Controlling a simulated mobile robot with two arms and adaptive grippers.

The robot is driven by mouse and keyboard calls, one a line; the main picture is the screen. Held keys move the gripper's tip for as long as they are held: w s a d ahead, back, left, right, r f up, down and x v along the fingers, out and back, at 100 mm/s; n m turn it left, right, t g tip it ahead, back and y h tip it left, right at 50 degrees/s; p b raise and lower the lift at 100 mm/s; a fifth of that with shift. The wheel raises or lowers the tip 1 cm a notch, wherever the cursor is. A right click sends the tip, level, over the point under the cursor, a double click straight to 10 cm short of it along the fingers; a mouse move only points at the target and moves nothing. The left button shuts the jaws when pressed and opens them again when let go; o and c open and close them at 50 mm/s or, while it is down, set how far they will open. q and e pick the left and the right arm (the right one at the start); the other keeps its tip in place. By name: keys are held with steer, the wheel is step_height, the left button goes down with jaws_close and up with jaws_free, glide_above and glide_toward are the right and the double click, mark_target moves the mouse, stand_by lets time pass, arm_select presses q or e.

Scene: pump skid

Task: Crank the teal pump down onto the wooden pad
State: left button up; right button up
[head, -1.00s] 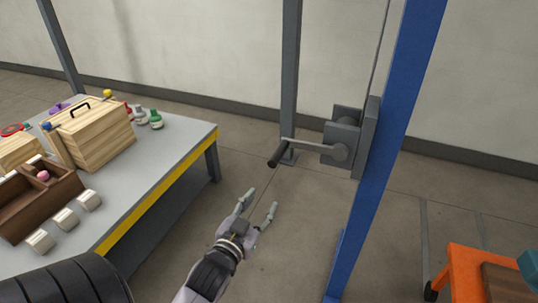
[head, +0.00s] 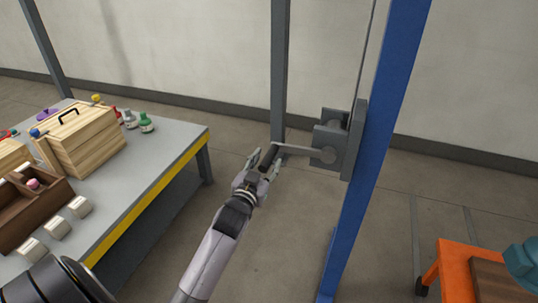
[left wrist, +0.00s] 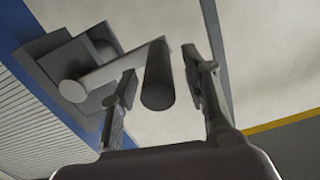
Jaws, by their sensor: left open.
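The winch (head: 335,145) is a grey box on the blue post, with a crank arm (head: 300,150) reaching left to a dark round handle (head: 268,157). My left gripper (head: 266,160) is open around the handle. In the left wrist view the handle (left wrist: 158,75) stands between the two open fingers (left wrist: 160,92), with gaps on both sides. The teal pump (head: 522,262) shows only in part at the right edge of the head view. The wooden pad (head: 495,281) lies beside and below it on the orange cart. My right gripper is not in view.
The blue post (head: 378,130) stands right of the winch. A grey table (head: 150,165) with a yellow edge at left carries a wooden toolbox (head: 85,140), a brown tray and small parts. The orange cart (head: 455,262) is at lower right. Floor between table and post is clear.

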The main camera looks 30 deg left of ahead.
arm_select(q)
steer(key=shift+x, duration=1.4)
steer(key=shift+c, duration=0.3)
jaws_close()
